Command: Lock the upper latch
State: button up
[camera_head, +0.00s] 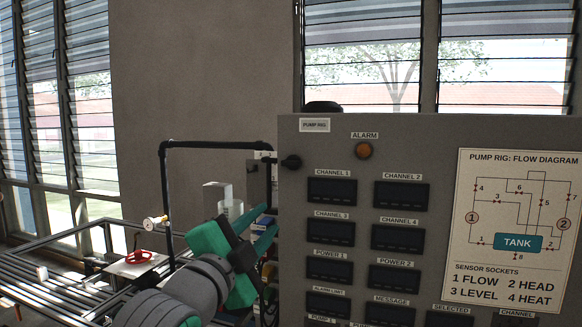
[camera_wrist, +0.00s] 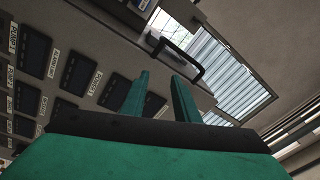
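The grey pump rig cabinet (camera_head: 440,135) fills the right half of the head view. A black knob-like fitting (camera_head: 291,162) sits at the upper left edge of its front and may be the upper latch; no label names it and its position is unclear. My gripper (camera_head: 268,232) is below and left of this fitting, by the cabinet's left edge, its fingertips partly hidden. In the wrist view my gripper (camera_wrist: 160,92) shows two green fingers apart with nothing between them. I cannot clearly identify a latch in the wrist view.
A black pipe (camera_head: 215,143) rises in an arch left of the cabinet. A slatted bench (camera_head: 60,275) with a red handwheel (camera_head: 138,257) stands at left. Louvred windows (camera_head: 362,60) are behind.

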aim_at(289, 164)
jog(key=s+d+r+m+g+y, duration=0.1)
jog(key=s+r+m, duration=0.15)
jog(key=r, duration=0.25)
jog(key=s+d+r+m, duration=0.1)
jog(key=s+r+m, duration=0.15)
jog(key=r, duration=0.25)
jog(key=x, duration=0.9)
jog(key=shift+w, duration=0.1)
jog(key=shift+w, duration=0.1)
grip_shut()
jog(key=shift+a, duration=0.1)
dwell(0.9)
